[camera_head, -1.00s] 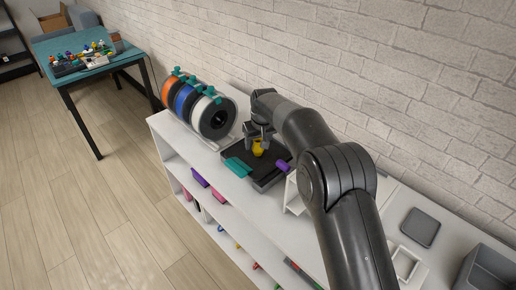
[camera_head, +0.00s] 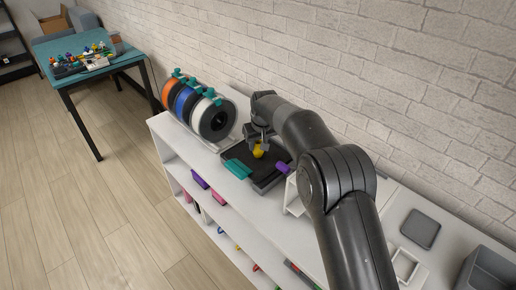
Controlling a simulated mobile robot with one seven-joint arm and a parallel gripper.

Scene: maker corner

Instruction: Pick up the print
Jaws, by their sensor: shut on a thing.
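The print looks to be the small yellow piece (camera_head: 258,151) over the dark printer bed (camera_head: 268,168) on the white shelf top. My gripper (camera_head: 259,144) points down and is shut on the yellow piece. The piece hangs below the fingertips. I cannot tell whether it touches the bed. The fingers are small and partly hidden by my arm.
A teal piece (camera_head: 237,168) lies at the bed's left front and a purple piece (camera_head: 283,168) at its right. Filament spools (camera_head: 213,120) stand left of my gripper. A brick wall (camera_head: 330,50) runs close behind. The shelf (camera_head: 218,185) ends in a front edge.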

